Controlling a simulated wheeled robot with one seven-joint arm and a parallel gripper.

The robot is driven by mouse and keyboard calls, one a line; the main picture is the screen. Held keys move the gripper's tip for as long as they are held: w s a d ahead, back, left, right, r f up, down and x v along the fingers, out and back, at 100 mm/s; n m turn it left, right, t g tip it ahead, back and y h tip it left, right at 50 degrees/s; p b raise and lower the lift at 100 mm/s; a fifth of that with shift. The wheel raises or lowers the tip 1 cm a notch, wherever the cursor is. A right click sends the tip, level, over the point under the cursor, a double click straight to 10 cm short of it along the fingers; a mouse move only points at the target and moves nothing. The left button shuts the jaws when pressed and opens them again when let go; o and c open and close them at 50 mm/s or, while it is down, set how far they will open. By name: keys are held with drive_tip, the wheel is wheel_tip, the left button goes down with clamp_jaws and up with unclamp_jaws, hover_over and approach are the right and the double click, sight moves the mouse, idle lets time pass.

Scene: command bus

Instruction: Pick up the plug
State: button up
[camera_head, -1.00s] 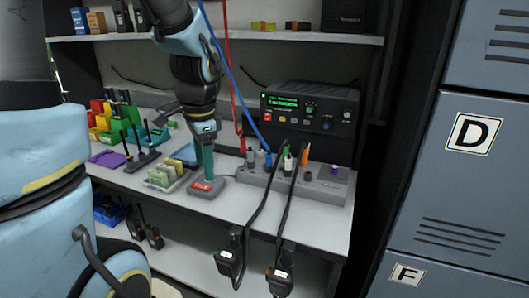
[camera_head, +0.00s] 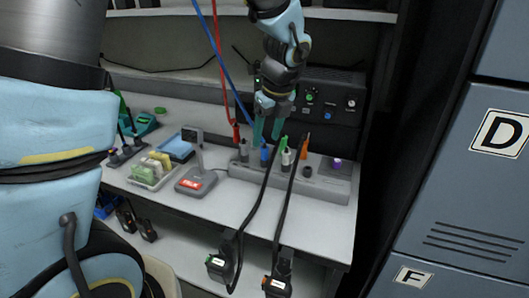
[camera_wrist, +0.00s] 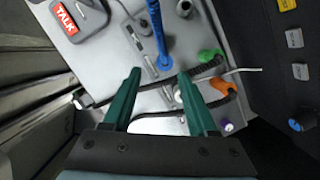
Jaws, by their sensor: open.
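A grey strip (camera_head: 343,187) on the shelf holds several upright plugs. A green plug (camera_head: 283,144) and an orange plug (camera_head: 305,147) are to the right. My gripper (camera_head: 267,139) is open and empty, its teal fingers pointing down just above the blue plug. Which plug is meant cannot be told.
A grey desk microphone (camera_head: 197,180) with a red TALK label stands left of the strip. A black radio unit (camera_head: 325,103) is behind. Black cables hang over the front edge to two handsets (camera_head: 280,275). Red and blue cables hang from above.

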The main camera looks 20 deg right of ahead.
sight(266, 147)
drive_tip(key=shift+d+p+x, duration=0.15)
drive_tip(key=shift+p+x, duration=0.1)
drive_tip(key=shift+x, duration=1.1)
drive_tip(key=shift+d+p+x, duration=0.2)
drive_tip(key=shift+p+x, duration=0.05)
drive_tip(key=shift+x, duration=1.05)
drive_tip(key=shift+w, duration=0.1)
drive_tip(key=shift+c, duration=0.4)
clamp_jaws()
